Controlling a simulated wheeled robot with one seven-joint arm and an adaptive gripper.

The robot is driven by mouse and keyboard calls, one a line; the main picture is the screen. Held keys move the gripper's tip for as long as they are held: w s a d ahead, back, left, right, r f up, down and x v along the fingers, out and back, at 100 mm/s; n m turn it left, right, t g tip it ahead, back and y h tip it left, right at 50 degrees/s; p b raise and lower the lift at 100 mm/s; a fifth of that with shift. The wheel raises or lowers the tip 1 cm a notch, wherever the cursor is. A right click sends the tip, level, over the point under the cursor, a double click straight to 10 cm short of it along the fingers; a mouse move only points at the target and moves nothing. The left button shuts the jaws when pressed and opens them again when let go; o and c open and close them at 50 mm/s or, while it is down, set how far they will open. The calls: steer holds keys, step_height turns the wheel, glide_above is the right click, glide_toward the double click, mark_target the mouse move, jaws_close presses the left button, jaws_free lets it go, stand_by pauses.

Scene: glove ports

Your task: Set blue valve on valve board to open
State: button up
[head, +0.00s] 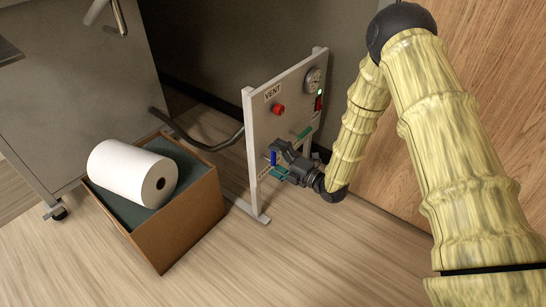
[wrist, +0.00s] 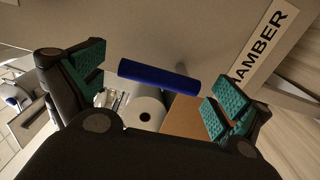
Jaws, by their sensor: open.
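The valve board (head: 250,140) is a pale upright panel on feet, with a VENT label near its top. The blue valve (head: 273,158) shows as a small blue handle low on the board's left side. In the wrist view the blue handle (wrist: 159,77) is a bar lying nearly level, tilted slightly down to the right. My gripper (head: 277,162) is at the board beside this handle. In the wrist view my gripper (wrist: 158,92) is open, its teal pads on either side of the handle and apart from it.
The board also bears a gauge (head: 313,80), a red knob (head: 279,110), a red switch (head: 318,103) and a green handle (head: 304,133). A CHAMBER label (wrist: 260,45) is near the gripper. A cardboard box (head: 178,232) with a white roll (head: 132,172) stands left.

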steer(key=v, duration=1.1)
steer(key=shift+s, duration=0.1)
steer(key=s+d+f+m+g+h, duration=0.2)
steer(key=s+f+m+h, duration=0.3)
steer(key=s+f+m, duration=0.35)
steer(key=s+d+f+m+g+h, duration=0.1)
steer(key=s+f+m+g+h, duration=0.25)
steer(key=s+f+m, duration=0.55)
steer(key=s+d+f+m+g+h, duration=0.1)
steer(key=s+f+m+g+h, duration=0.1)
steer(key=s+m, duration=0.35)
steer(key=s+d+f+m+g+h, duration=0.1)
steer(key=s+d+m+g, duration=0.1)
steer(key=s, duration=0.7)
steer(key=s+d+f+m+g+h, duration=0.1)
steer(key=s+f+m+g+h, duration=0.15)
steer(key=s, duration=0.45)
step_height(320, 180, up, 37)
steer(key=p, duration=3.6)
steer(key=shift+s+d+f+y, duration=0.15)
steer(key=shift+d+y, duration=0.05)
steer(key=shift+y, duration=0.2)
steer(key=shift+m, duration=0.25)
